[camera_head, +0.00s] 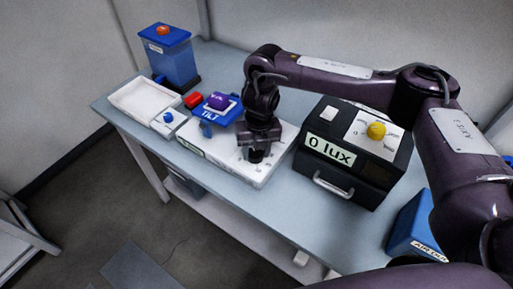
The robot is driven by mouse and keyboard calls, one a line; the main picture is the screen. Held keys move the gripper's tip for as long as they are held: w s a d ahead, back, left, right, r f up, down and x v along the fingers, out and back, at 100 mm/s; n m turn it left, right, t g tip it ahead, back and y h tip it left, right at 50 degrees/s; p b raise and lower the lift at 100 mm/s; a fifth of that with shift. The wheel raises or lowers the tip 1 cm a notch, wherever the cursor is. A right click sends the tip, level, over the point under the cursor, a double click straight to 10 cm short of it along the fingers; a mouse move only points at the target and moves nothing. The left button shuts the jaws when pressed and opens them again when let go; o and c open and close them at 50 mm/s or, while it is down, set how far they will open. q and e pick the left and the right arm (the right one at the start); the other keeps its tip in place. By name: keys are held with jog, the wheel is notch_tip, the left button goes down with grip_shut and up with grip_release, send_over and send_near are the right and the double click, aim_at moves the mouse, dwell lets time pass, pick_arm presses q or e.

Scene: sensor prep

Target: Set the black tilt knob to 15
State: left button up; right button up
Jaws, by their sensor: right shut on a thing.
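My right gripper (257,150) reaches down onto the white base unit (232,168) at its right half. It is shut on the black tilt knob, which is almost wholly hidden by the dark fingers. The knob's pointer and the scale marks around it are too small and covered to read. A blue tilt platform (209,116) marked TILT stands on the left part of the unit, with a purple sensor (217,101) on top. My left gripper is not in view.
A black light box (350,160) reading 0 lux, with a yellow knob (376,130), stands close right of the gripper. A blue box (412,228) is at right.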

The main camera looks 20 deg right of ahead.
jog(key=m, duration=0.2)
jog(key=m+p, duration=0.2)
jog(key=m, duration=0.1)
jog(key=shift+w+a+r+m+t, duration=0.1)
jog(key=shift+w+r+m+t, duration=0.1)
jog(key=shift+r+m+t, duration=0.1)
jog(key=m+p, duration=0.2)
jog(key=m, duration=0.1)
jog(key=shift+a, duration=0.1)
jog(key=shift+w+m+p, duration=0.1)
jog(key=shift+m+p, duration=0.75)
jog(key=shift+m, duration=0.45)
jog(key=shift+f, duration=0.1)
jog(key=o, duration=0.7)
jog(key=shift+o, duration=1.3)
jog(key=shift+f, duration=0.1)
